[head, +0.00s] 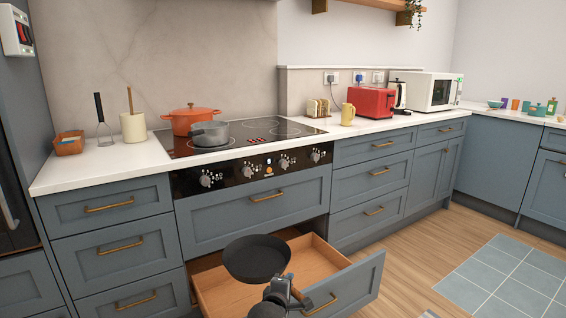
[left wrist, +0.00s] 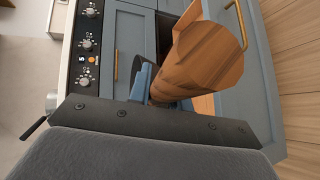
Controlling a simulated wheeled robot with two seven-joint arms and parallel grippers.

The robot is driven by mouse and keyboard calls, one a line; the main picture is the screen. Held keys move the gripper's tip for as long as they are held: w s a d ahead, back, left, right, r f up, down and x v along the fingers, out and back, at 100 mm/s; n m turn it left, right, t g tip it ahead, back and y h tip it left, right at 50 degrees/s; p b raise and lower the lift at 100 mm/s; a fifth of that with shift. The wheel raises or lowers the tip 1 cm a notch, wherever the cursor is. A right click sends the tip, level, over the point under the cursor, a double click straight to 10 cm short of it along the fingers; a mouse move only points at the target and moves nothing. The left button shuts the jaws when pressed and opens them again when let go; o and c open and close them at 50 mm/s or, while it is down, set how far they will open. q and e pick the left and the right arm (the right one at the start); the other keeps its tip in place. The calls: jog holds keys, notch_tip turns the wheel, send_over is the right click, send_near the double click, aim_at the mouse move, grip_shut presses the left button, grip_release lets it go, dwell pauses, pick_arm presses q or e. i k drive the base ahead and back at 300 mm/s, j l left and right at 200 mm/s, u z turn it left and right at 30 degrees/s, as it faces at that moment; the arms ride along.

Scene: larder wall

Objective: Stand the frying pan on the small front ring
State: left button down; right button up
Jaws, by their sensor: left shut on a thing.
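The dark frying pan (head: 257,259) hangs over the open drawer below the hob in the head view, its round inside facing up and toward me. My left gripper (head: 287,292) is at the pan's near right side, shut on its handle. In the left wrist view a brown tapered thing (left wrist: 200,60) stands at the jaws; which part it is, I cannot tell. The black hob (head: 300,129) is above and behind the pan. A grey saucepan (head: 210,134) stands at its front left. Which ring is the small front one is not clear. My right gripper is out of view.
An orange casserole (head: 190,119) stands behind the saucepan. The hob's right half is bare. The open drawer (head: 340,288) juts out under the pan. Knobs (head: 245,171) line the front. A utensil pot (head: 133,127) stands left; a yellow mug (head: 347,114) and red toaster (head: 372,103) stand right.

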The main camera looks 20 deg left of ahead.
aim_at(295, 134)
jog(key=k+u, duration=0.2)
jog(key=u, duration=0.15)
jog(key=k+j+u, duration=0.1)
jog(key=u, duration=0.3)
jog(key=i+l+u, duration=0.15)
jog(key=l+u, duration=0.75)
jog(key=i+l, duration=0.1)
jog(key=l, duration=0.4)
jog(key=i+l, duration=0.1)
jog(key=l, duration=0.45)
jog(key=i+l, duration=0.1)
jog(key=l, duration=0.4)
jog(key=i+l, duration=0.1)
jog(key=l, duration=0.4)
